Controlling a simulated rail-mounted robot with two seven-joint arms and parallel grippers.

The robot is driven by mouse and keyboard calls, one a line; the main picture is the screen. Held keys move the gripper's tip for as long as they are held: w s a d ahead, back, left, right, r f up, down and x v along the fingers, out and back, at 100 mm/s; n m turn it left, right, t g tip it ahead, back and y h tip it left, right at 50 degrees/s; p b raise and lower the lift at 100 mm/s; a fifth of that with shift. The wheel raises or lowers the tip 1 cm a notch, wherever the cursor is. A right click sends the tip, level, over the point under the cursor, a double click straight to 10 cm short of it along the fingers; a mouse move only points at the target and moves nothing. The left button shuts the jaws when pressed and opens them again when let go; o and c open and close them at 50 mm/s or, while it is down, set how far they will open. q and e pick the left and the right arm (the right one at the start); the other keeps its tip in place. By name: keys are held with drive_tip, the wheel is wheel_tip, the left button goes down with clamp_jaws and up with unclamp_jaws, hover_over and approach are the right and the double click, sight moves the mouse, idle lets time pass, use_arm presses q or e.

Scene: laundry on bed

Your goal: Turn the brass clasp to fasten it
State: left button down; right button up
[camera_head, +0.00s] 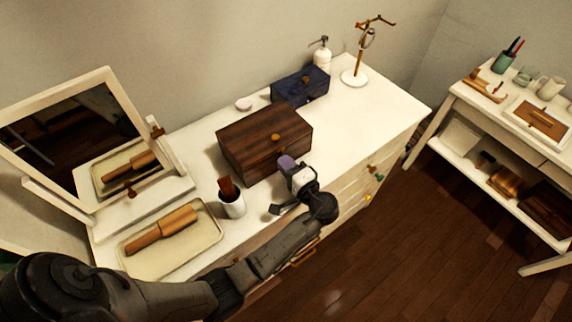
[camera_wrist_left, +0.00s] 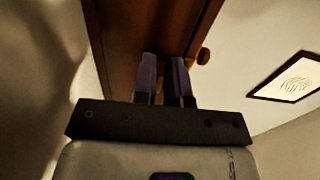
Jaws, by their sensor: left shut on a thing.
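A dark brown wooden box (camera_head: 250,130) stands closed on the white dresser top. A round brass knob (camera_head: 277,137) shows at the front of its lid, and a brass knob (camera_wrist_left: 204,56) also shows beside the fingers in the left wrist view. My left gripper (camera_head: 286,163) is at the box's front face, its purple fingers nearly together. In the left wrist view, the fingers (camera_wrist_left: 164,78) point at the brown wood (camera_wrist_left: 140,25). They are shut on a small part, most likely the brass clasp, which the fingers hide. My right gripper is not in view.
On the dresser (camera_head: 360,118), a navy box (camera_head: 300,86), a pump bottle (camera_head: 321,56) and a brass stand (camera_head: 357,60) are behind. A white cup (camera_head: 233,206), a tray (camera_head: 205,240) and a tilted mirror (camera_head: 75,140) are left. The dresser's right end is clear.

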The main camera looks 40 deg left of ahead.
use_arm(q)
drive_tip(key=c, duration=1.3)
unclamp_jaws()
drive_tip(key=shift+o, duration=0.2)
drive_tip(key=d, duration=0.4)
drive_tip(key=s+d, duration=0.1)
drive_tip(key=d, duration=0.1)
drive_tip(key=shift+s+d, duration=0.2)
drive_tip(key=shift+d, duration=0.5)
